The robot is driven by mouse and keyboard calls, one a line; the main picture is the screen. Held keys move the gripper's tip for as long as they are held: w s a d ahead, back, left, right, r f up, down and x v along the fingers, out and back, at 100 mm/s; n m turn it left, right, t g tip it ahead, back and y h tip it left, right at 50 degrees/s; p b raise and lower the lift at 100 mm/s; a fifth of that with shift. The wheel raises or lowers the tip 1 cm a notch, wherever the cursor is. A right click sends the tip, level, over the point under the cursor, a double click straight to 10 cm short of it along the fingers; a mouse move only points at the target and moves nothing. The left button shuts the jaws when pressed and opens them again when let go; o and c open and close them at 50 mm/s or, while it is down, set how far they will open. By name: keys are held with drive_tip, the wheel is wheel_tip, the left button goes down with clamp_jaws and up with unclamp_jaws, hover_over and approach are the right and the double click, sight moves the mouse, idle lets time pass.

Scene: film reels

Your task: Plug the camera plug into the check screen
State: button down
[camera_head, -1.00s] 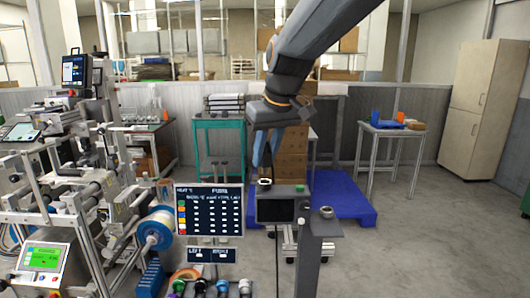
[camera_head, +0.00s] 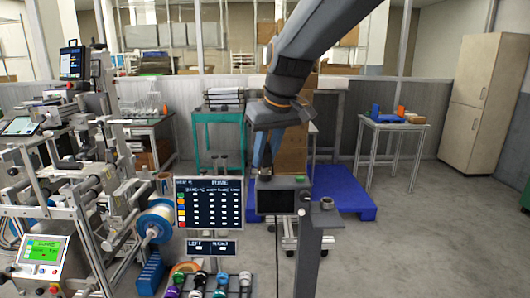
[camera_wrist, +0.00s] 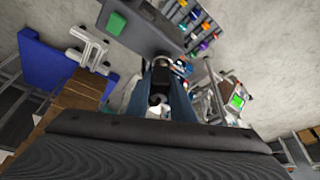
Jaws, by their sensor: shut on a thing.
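The check screen (camera_head: 276,203) is a grey box with a dark display and a green patch on top, on a grey stand. Its top and green patch also show in the wrist view (camera_wrist: 140,27). My gripper (camera_head: 264,170) points down at the top left edge of the box. In the wrist view its two blue fingers (camera_wrist: 160,105) are shut on a small dark piece, which I take to be the camera plug (camera_wrist: 160,88). The plug's far end and any socket are hidden, so I cannot tell whether they touch.
A lettered board (camera_head: 210,205) stands left of the screen, above a rack of several coloured plugs (camera_head: 210,284). A machine with a white reel (camera_head: 155,226) is at left. A blue pallet (camera_head: 345,198) with boxes lies behind. The floor at right is clear.

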drive_tip(key=shift+f, duration=0.65)
drive_tip(key=c, duration=1.5)
unclamp_jaws()
drive_tip(key=shift+o, duration=0.2)
drive_tip(key=shift+r, duration=0.1)
drive_tip(key=b+v, duration=0.1)
drive_tip(key=v, duration=0.6)
drive_tip(key=shift+s+r+b, duration=0.1)
drive_tip(key=shift+r+b, duration=0.15)
drive_tip(key=shift+b, duration=0.15)
